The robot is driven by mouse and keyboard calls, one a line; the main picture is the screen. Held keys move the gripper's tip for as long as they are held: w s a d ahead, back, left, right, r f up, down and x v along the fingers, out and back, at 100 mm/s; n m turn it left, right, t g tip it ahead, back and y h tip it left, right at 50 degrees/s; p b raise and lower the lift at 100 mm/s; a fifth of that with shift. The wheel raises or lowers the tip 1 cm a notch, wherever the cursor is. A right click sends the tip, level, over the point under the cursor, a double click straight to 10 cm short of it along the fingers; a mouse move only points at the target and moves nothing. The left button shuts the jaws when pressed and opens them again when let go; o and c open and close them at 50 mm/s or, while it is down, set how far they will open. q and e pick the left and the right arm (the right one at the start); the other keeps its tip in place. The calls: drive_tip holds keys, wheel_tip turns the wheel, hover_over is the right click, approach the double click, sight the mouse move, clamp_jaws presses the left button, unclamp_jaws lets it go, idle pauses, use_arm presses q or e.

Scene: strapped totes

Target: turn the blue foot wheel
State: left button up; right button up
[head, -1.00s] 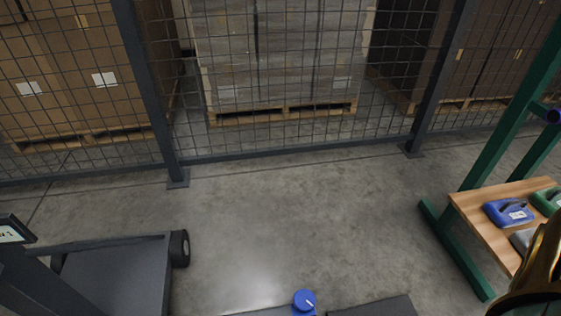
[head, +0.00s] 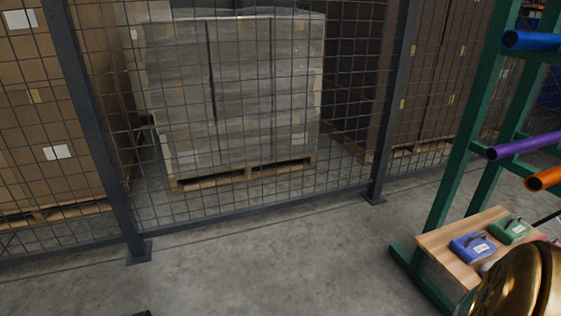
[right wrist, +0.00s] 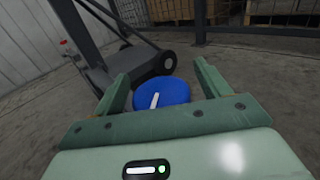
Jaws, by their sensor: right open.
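The blue foot wheel (right wrist: 170,93) shows in the right wrist view as a round blue knob with a white mark on top. It lies between and just beyond the fingers of my right gripper (right wrist: 162,82), which is open. I cannot tell whether the fingers touch the wheel. The wheel is out of the head view now. A gold-coloured rounded part of mine fills the lower right corner of the head view. My left gripper is in neither view.
A dark wheeled platform (right wrist: 150,58) stands beyond the blue wheel. A mesh fence (head: 250,214) crosses the head view, with a wrapped pallet load (head: 235,95) behind it. A green rack (head: 455,175) with a wooden shelf (head: 440,243) stands at right.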

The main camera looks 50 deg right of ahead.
drive_tip(key=shift+w, duration=0.15)
drive_tip(key=c, duration=1)
drive_tip(key=shift+o, duration=0.2)
drive_tip(key=shift+m+h, duration=0.5)
drive_tip(key=shift+h, duration=0.3)
drive_tip(key=m+h, duration=0.1)
drive_tip(key=h, duration=0.1)
drive_tip(key=m+h, duration=0.2)
drive_tip(key=shift+d+t+h, duration=0.15)
drive_tip(key=shift+t+h, duration=0.15)
drive_tip(key=m+h, duration=0.1)
drive_tip(key=h, duration=0.1)
drive_tip(key=m+g+h, duration=0.1)
drive_tip(key=m+h, duration=0.1)
drive_tip(key=h, duration=0.1)
drive_tip(key=shift+d+m+h, duration=0.25)
drive_tip(key=shift+m+h, duration=0.05)
drive_tip(key=m+g+h, duration=0.1)
drive_tip(key=h, duration=0.1)
drive_tip(key=m+g+h, duration=0.2)
drive_tip(key=shift+s+d+m+h, duration=0.2)
drive_tip(key=shift+m+h, duration=0.1)
drive_tip(key=shift+h, duration=0.1)
drive_tip(key=shift+s+d+m+g+h, duration=0.15)
drive_tip(key=shift+m+g+h, duration=1.3)
drive_tip(key=shift+g, duration=0.25)
drive_tip(key=shift+g+h, duration=0.25)
drive_tip(key=shift+g, duration=0.05)
